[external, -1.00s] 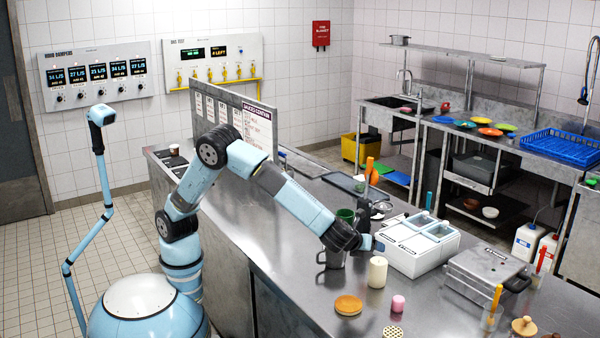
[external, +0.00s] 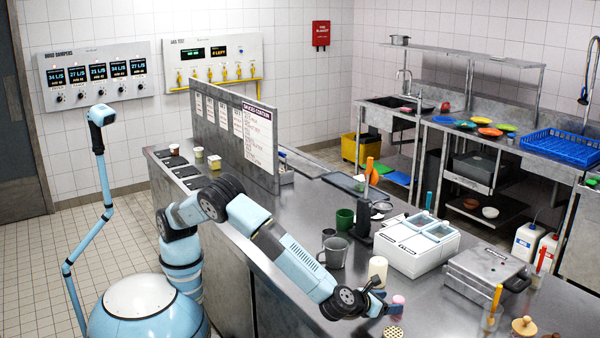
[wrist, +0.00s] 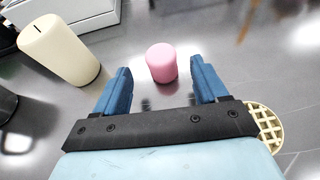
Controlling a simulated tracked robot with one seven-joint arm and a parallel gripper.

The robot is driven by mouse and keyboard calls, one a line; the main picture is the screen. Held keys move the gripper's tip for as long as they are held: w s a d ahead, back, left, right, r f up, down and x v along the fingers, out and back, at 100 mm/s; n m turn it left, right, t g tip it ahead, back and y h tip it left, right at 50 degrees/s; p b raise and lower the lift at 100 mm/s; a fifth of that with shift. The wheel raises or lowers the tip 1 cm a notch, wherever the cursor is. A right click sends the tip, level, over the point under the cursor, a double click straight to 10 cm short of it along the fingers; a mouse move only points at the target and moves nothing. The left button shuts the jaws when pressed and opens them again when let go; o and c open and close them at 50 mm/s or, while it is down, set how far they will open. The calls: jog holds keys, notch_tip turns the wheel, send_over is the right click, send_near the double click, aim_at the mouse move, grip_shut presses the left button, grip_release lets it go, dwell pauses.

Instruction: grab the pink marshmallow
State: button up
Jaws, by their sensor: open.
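The pink marshmallow (wrist: 161,63) stands upright on the steel counter in the wrist view, just beyond the fingertips and between their lines. My gripper (wrist: 160,80) is open and empty, with one blue finger to each side. In the external view my gripper (external: 381,301) is low over the counter, right beside the marshmallow (external: 398,300), which is partly hidden by a finger. I cannot tell whether a finger touches it.
A cream candle-like cylinder (wrist: 58,48) stands left of the marshmallow in the wrist view. A waffle (wrist: 265,127) lies by the right finger. A grey mug (external: 333,253) and a white two-lidded unit (external: 420,246) stand further back.

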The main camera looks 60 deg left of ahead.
aim_at(402, 301)
jog(key=shift+x, duration=3.45)
jog(key=shift+c, duration=0.3)
jog(key=c, duration=0.6)
